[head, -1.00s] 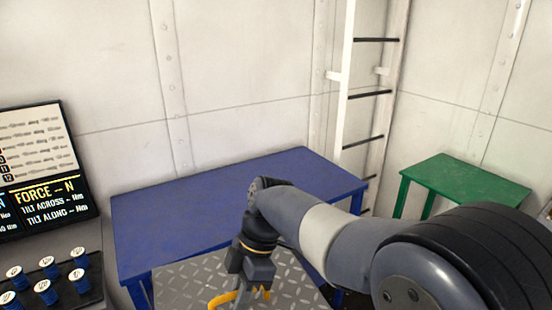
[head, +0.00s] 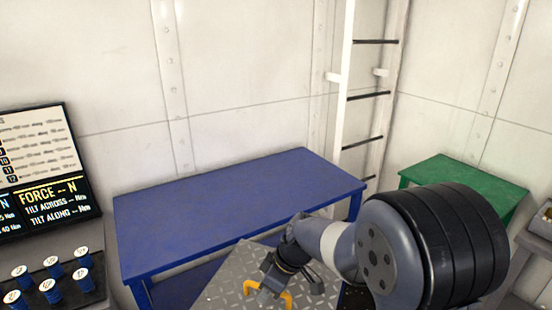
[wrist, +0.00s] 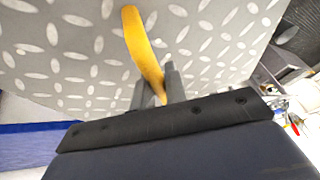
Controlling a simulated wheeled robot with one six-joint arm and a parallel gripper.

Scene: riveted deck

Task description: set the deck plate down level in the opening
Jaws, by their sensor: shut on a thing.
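The deck plate (head: 234,277) is a grey sheet with raised diamond tread, low in the head view in front of a blue bench. My gripper (head: 272,284) is shut on the plate's yellow handle (head: 251,284). The plate looks raised, overlapping the bench's front edge, and appears turned and tilted; its lower part is cut off. In the wrist view, the plate (wrist: 60,50) fills the upper area, and the yellow handle (wrist: 143,50) runs between my gripper's fingers (wrist: 165,88). I cannot make out the opening in either view.
The blue bench (head: 200,220) stands along the wall behind the plate. A green table (head: 465,180) is at right, beside a white ladder (head: 345,120).

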